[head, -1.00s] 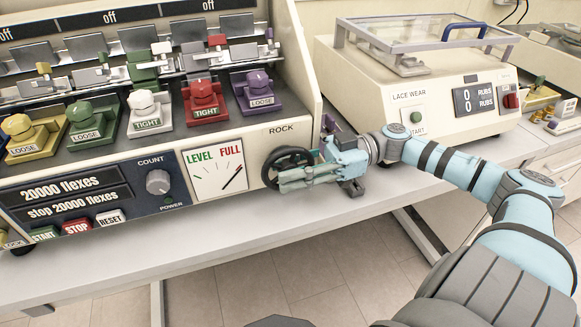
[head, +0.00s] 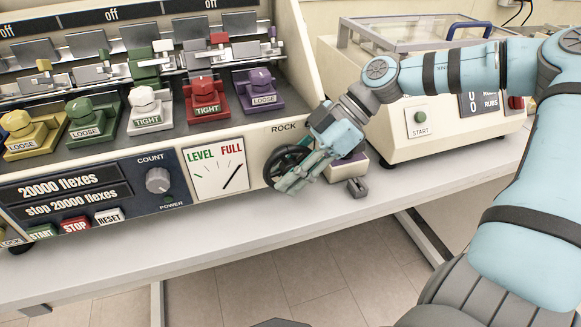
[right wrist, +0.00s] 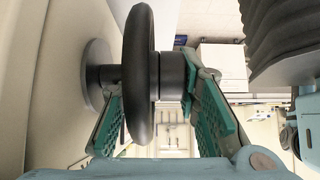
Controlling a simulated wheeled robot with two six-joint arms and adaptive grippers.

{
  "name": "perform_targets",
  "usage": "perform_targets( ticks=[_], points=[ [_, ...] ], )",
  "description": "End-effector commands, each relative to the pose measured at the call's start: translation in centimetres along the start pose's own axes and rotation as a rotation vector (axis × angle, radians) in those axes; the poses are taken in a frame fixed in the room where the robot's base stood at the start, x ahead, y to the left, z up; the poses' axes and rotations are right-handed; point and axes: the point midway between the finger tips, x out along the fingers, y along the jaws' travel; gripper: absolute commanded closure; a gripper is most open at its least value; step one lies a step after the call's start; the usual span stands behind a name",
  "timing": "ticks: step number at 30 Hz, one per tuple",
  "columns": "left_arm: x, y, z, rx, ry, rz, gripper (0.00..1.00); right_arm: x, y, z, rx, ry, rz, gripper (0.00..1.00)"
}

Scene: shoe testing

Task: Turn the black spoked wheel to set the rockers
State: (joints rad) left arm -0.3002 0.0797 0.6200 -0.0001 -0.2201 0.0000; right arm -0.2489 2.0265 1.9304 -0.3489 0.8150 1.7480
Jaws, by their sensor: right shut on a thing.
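The black spoked wheel (head: 287,167) is on the front right of the flexing machine, below the word ROCK. In the right wrist view the wheel (right wrist: 138,75) shows edge-on between the teal finger pads. The fingers hide part of the wheel in the head view. The dial (head: 216,169) beside it has its needle towards FULL. The metal rockers (head: 90,75) stand in a row above the coloured clamps. My left gripper is out of view.
The lace wear machine (head: 420,117) stands to the right, partly behind my right arm. A small purple-topped block (head: 347,170) and a dark grey piece (head: 357,187) lie near my gripper. The bench front (head: 200,247) is clear.

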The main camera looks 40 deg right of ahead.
Motion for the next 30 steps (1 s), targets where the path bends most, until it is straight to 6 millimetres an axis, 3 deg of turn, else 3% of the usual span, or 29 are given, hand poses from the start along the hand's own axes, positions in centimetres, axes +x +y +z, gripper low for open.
perform_targets(
  ticks=[9,23,24,26,30],
  points=[
    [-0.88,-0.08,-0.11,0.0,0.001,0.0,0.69,0.16,-0.37,-0.05,0.002,-0.1,-0.013,0.98],
    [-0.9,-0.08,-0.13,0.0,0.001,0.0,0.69,0.19,-0.34,-0.04,0.003,-0.11,-0.011,0.98],
    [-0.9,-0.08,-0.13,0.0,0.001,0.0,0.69,0.19,-0.33,-0.04,0.003,-0.11,-0.011,0.64],
    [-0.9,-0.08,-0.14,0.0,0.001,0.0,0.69,0.18,-0.3,-0.04,0.002,-0.11,-0.01,0.57],
    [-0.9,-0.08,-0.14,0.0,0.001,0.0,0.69,0.13,-0.19,-0.05,0.002,-0.109,-0.006,0.57]
  ],
)
